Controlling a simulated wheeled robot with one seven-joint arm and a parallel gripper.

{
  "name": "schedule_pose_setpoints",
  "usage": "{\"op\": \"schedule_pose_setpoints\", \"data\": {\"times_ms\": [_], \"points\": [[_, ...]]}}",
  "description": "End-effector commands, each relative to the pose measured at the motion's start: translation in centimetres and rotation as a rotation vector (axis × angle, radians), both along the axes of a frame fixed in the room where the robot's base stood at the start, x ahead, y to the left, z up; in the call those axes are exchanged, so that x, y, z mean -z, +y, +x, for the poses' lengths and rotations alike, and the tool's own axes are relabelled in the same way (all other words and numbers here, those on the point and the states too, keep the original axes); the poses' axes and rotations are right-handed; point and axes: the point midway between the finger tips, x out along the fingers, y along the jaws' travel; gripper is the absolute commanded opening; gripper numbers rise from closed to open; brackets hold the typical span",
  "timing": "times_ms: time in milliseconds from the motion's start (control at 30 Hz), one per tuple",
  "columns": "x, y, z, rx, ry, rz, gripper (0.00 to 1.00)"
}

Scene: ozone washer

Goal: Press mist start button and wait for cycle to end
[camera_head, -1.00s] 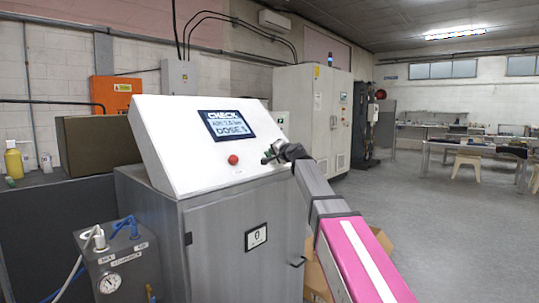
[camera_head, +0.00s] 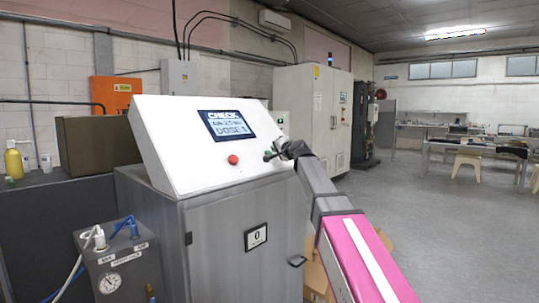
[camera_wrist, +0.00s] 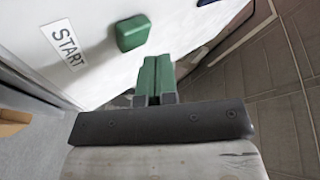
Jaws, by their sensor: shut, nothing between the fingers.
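The white sloped console (camera_head: 195,165) of the washer carries a lit screen (camera_head: 228,125) headed CHECK, with a DOSE line below. In the wrist view, a green button (camera_wrist: 132,32) sits on the white panel beside a START label (camera_wrist: 64,44). My gripper (camera_head: 269,154) is at the right part of the console face, right of a red button (camera_head: 233,160). Its green fingers (camera_wrist: 156,62) are shut together and empty. In the wrist view they appear just below and right of the green button, with a visible gap.
A grey cabinet (camera_head: 235,245) with a handle supports the console. A grey box with a gauge (camera_head: 110,284) and hoses stands at front left. Tall white cabinets (camera_head: 310,110) stand behind. The floor on the right (camera_head: 450,240) is open.

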Motion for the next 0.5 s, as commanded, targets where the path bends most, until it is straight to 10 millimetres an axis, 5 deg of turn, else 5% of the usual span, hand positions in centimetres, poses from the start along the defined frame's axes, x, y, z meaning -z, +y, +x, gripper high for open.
{"op": "schedule_pose_setpoints", "data": {"times_ms": [500], "points": [[-1.7, -1.4, -1.1, 0.001, -0.001, -0.001, 0.00]]}}
